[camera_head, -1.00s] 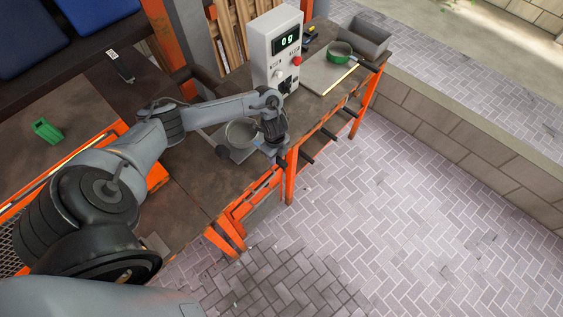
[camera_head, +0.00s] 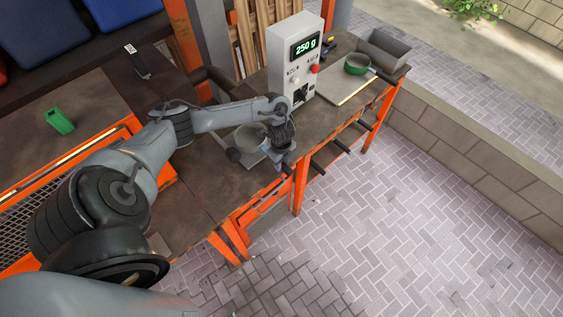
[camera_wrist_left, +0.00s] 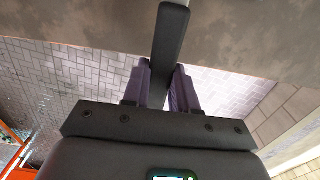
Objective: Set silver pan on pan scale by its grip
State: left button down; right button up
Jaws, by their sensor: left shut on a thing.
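My left gripper (camera_head: 279,161) is at the pan's right side, near the bench edge. In the left wrist view, the gripper (camera_wrist_left: 161,90) is shut on a dark bar-like grip (camera_wrist_left: 171,42) between its purple-grey fingers. The pan's bowl is out of that view. My right gripper is not in view.
The paved floor drops away before the bench.

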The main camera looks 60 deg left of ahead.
pick_arm(q)
jog(key=c, duration=0.8)
grip_release()
jog(key=shift+r, duration=0.1)
